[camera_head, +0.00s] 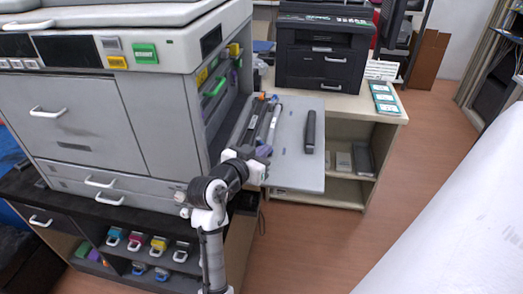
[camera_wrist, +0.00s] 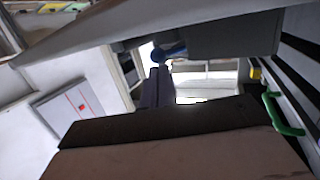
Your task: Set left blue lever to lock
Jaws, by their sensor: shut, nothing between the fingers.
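The blue lever (camera_wrist: 169,52) shows small in the upper middle of the wrist view, below a grey panel. The purple-grey fingers of my gripper (camera_wrist: 157,74) are shut and empty, with their tips close to this lever. I cannot tell whether they touch it. In the head view, my gripper (camera_head: 263,152) is at the open right side of the large grey copier (camera_head: 165,100). The left blue lever cannot be made out there. The lever's lock marking cannot be read.
A green handle (camera_wrist: 283,115) and a yellow part (camera_wrist: 255,73) are at the right of the wrist view. The open side panel (camera_head: 291,165) carries long dark cartridges and a loose black bar (camera_head: 310,131).

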